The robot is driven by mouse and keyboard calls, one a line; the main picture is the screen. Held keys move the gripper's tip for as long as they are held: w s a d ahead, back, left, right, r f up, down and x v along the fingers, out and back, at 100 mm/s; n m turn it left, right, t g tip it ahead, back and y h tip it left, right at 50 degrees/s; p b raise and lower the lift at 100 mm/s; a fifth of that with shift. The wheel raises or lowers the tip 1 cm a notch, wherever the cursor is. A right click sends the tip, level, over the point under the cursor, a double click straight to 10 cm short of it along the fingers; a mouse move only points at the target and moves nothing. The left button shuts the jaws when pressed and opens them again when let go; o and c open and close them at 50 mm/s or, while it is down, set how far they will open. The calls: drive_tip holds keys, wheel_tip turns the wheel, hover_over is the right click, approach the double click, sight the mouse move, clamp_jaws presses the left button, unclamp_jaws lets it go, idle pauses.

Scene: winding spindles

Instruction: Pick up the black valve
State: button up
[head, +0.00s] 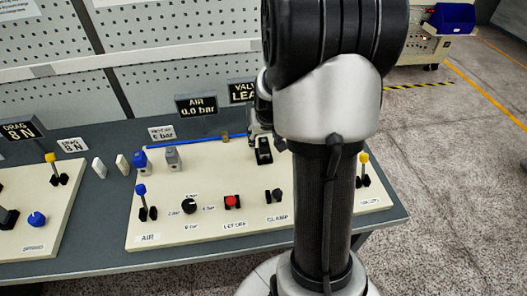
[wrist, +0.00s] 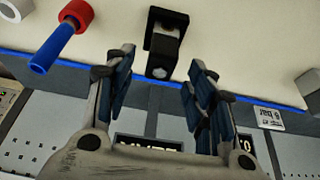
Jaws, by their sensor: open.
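The black valve (head: 264,152) appears as a small dark block with a pale round end, near the back edge of the cream panel, under the "VALVE LEA…" sign. In the wrist view the black valve (wrist: 165,36) stands on a dark base at the top middle. My gripper (wrist: 161,64) is open and empty, its two blue-padded fingers apart. In that view the valve's near end lies between the fingertips, with clear gaps on both sides; contact is not seen. In the head view my gripper (head: 258,128) is partly hidden behind my arm, just above the valve.
A red-collared blue rod (wrist: 60,35) is left of the fingers in the wrist view. Signs (head: 197,106) stand behind. My arm hides the panel's right part.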

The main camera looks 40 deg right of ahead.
drive_tip(key=x, duration=0.2)
drive_tip(key=shift+w+f, duration=0.1)
drive_tip(key=shift+f, duration=0.25)
drive_tip(key=shift+r, duration=0.1)
drive_tip(key=shift+c, duration=0.4)
clamp_jaws()
